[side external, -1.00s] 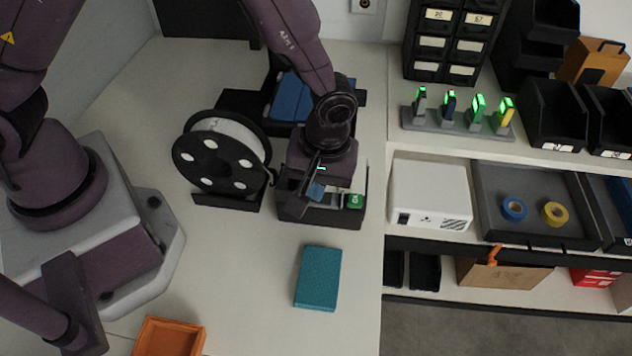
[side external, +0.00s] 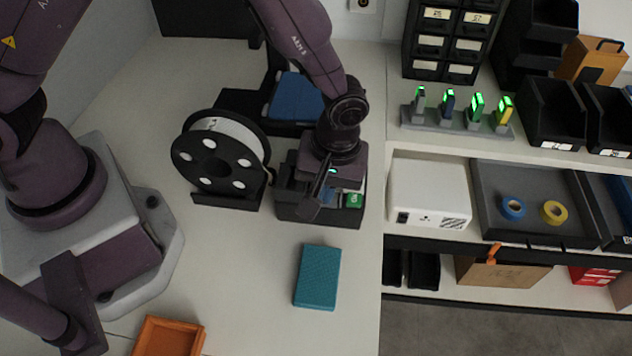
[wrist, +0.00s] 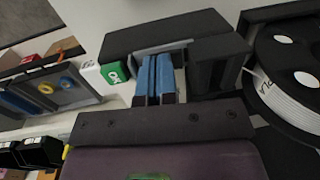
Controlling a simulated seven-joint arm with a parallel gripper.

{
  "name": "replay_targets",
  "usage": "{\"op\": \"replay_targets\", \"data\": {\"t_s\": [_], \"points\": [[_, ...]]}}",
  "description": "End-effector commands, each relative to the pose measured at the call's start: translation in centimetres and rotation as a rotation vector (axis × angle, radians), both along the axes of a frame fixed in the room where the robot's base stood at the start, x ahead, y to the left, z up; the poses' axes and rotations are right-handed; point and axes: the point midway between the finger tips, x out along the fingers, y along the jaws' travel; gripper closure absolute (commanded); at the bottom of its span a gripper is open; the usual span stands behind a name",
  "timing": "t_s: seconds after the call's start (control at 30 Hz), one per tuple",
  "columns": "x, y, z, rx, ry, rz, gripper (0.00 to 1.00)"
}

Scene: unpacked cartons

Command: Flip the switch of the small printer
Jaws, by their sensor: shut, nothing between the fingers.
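A low black box-like unit (side external: 343,216) stands on the bench under my gripper, with a white-and-green block marked with white letters (side external: 354,200) at its right side. The wrist view shows the unit's black body (wrist: 160,33) and the green face (wrist: 115,72) left of my fingers. My gripper (side external: 312,205) points down over this unit; in the wrist view its blue-padded fingers (wrist: 154,62) are together and empty. Contact cannot be told. A black machine with a blue plate (side external: 296,97) stands behind. No switch is clearly visible; the arm hides part of the unit.
A black spool holder with a white spool (side external: 216,160) stands close left of my gripper. A teal box (side external: 317,277) and an orange tray (side external: 168,338) lie in front. A white device (side external: 428,188) and a grey tray with tapes (side external: 534,183) are on the right shelf. The front bench is mostly clear.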

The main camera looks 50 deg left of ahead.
Motion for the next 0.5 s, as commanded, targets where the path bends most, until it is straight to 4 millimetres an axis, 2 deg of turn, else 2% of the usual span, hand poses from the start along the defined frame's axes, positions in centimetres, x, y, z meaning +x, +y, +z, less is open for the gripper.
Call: {"op": "replay_targets", "data": {"t_s": [0.3, 0.37, 0.5], "points": [[0.0, 0.2, 0.4, 0.004, 0.002, 0.003, 1.0], [0.0, 0.2, 1.0, 0.004, 0.002, 0.003, 1.0], [0.3, -0.2, 3.4, 0.0, -0.003, 0.002, 1.0]]}}
